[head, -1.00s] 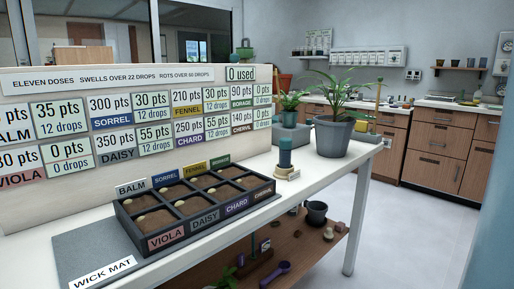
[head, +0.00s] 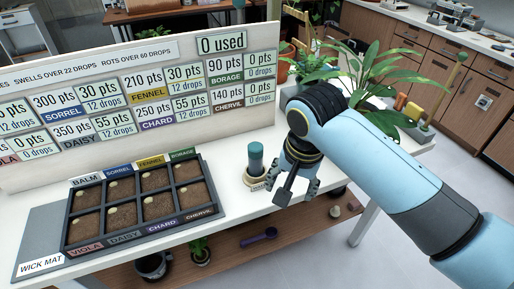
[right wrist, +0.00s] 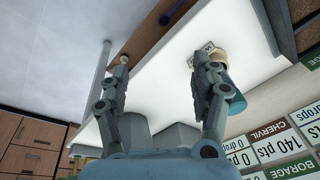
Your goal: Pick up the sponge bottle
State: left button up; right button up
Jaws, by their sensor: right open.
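The sponge bottle (head: 256,158), a teal cylinder on a cream round base with a small label, stands upright on the white table, right of the planting tray. In the right wrist view the bottle (right wrist: 237,102) is at the right, partly hidden behind one finger. My right gripper (head: 291,182) is open, just right of the bottle in the head view. In the right wrist view its fingers (right wrist: 163,62) are spread wide with nothing between them, and the bottle lies outside them. My left gripper is not in view.
A dark tray (head: 66,231) with soil cells and name labels sits on the wick mat (head: 32,246). A scoring board (head: 150,60) stands behind. Potted palms (head: 385,75) stand at the table's right end. A lower wooden shelf (head: 290,235) holds a purple scoop and pots.

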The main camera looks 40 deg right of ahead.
aim_at(255, 144)
jog(key=w+r+m, duration=0.1)
jog(key=w+m, duration=0.4)
jog(key=w+d+r+m+g, duration=0.1)
jog(key=w+r+m, duration=0.1)
jog(key=w+m, duration=0.2)
jog(key=w+r+m, duration=0.1)
jog(key=w+m, duration=0.4)
jog(key=m, duration=0.3)
jog(key=shift+w+d+r+g+y, duration=0.25)
jog(key=shift+w+r+g+y, duration=0.05)
jog(key=shift+w+r+g, duration=0.1)
jog(key=shift+w+f+m, duration=0.15)
jog(key=shift+m, duration=0.15)
notch_tip(255, 144, down, 5)
jog(key=shift+f, duration=0.15)
jog(key=f, duration=0.5)
jog(key=shift+s+a, duration=0.2)
jog(key=shift+s, duration=0.15)
jog(key=c, duration=1.3)
